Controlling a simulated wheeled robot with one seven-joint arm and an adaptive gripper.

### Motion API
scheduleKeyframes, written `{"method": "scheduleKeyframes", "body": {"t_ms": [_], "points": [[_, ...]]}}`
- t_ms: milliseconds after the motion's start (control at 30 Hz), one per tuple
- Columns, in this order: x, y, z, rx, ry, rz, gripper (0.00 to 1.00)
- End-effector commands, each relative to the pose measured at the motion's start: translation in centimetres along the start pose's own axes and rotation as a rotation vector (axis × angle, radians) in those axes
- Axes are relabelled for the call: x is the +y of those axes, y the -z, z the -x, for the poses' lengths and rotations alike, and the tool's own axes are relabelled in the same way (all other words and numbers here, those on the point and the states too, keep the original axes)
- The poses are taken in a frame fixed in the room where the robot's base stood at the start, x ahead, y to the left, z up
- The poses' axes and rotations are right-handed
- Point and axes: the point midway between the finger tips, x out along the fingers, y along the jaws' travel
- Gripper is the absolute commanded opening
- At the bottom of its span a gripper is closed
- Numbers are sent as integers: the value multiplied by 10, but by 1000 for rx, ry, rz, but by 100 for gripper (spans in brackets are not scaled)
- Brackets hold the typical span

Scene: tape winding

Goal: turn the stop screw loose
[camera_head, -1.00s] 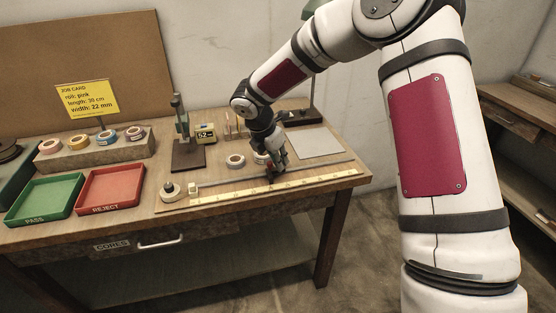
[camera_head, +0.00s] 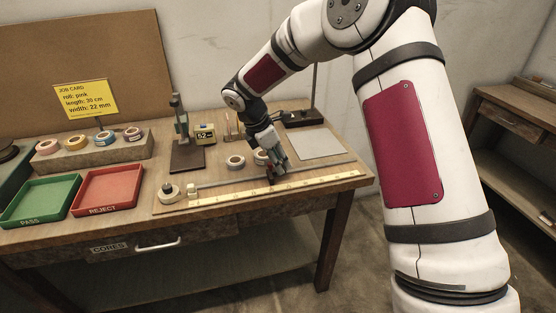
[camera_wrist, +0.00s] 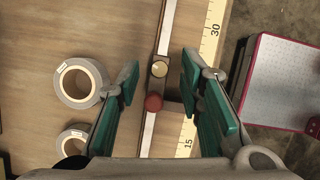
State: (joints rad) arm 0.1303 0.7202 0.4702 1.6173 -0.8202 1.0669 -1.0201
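The stop is a small dark block on a pale rail (camera_wrist: 149,130) that runs along the table. On the stop are a round brass screw head (camera_wrist: 160,69) and a red ball knob (camera_wrist: 153,103); the brass head looks like the stop screw. My gripper (camera_wrist: 160,64) is open, with one teal finger on each side of the rail. The brass head lies between the fingertips, with a gap on both sides. In the head view my gripper (camera_head: 275,169) is low over the rail and mostly hides the stop.
A yellow ruler (camera_head: 232,196) runs beside the rail. Tape rolls stand close behind it, one grey-white roll (camera_wrist: 77,83) near my left finger. A pale plate (camera_head: 320,144) lies to the right. Green (camera_head: 40,201) and red (camera_head: 107,190) trays are at the left.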

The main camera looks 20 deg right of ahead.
Motion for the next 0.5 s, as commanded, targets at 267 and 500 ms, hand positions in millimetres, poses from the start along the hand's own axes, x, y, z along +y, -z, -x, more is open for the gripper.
{"method": "scheduleKeyframes", "body": {"t_ms": [267, 500], "points": [[1, 0, 14, -1, -4, -2, 34], [1, 0, 60, -1, -6, -1, 34]]}}
